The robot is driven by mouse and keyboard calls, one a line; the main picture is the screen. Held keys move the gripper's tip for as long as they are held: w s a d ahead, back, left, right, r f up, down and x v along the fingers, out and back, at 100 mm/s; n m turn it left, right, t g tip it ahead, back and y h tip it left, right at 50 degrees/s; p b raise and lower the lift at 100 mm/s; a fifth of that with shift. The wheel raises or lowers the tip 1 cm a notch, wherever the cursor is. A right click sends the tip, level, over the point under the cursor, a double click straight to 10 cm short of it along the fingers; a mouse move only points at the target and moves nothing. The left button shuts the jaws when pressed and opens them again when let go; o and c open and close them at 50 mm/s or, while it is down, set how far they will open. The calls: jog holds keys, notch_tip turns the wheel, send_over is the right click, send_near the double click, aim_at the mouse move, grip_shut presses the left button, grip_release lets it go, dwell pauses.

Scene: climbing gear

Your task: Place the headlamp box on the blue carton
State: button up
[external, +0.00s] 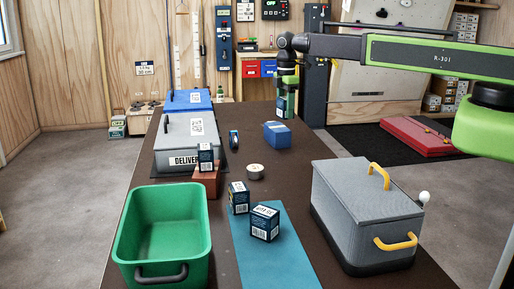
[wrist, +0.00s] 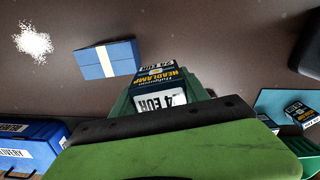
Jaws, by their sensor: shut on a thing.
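The headlamp box (wrist: 160,88), dark blue with yellow lettering and a white price label, is held between the green fingers of my gripper (wrist: 158,100) in the wrist view. In the external view my gripper (external: 287,104) hangs above the far part of the table, with the dark box (external: 281,108) partly hidden between its fingers. The blue carton (external: 277,134) lies on the table below and slightly left of the gripper; its top looks bare. In the wrist view the carton (wrist: 108,59), with a pale tape stripe, is left of the held box and apart from it.
Two dark boxes (external: 265,222) (external: 239,197) stand on the teal mat (external: 272,265). Another box (external: 206,156) sits on a reddish block (external: 206,182).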

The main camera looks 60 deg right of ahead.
jog(key=w+d+r+m+p, duration=0.1)
jog(key=d+r, duration=0.1)
jog(key=d, duration=0.7)
jog(key=w+d+r+m+p, duration=0.1)
jog(key=d+r+m+p, duration=0.1)
jog(key=d, duration=0.7)
jog(key=b, duration=0.7)
send_over(277, 127)
jog(key=f, duration=0.7)
jog(key=shift+d+f, duration=0.3)
jog(key=shift+d, duration=0.05)
jog(key=shift+a, duration=0.2)
notch_tip(277, 127, down, 4)
jog(key=b, duration=0.4)
jog(key=shift+f+b, duration=0.2)
jog(key=shift+b, duration=0.2)
jog(key=shift+r, duration=0.3)
jog(key=shift+f, duration=0.25)
jog(key=o, duration=1.4)
jog(key=shift+r, duration=0.1)
jog(key=shift+o, duration=0.2)
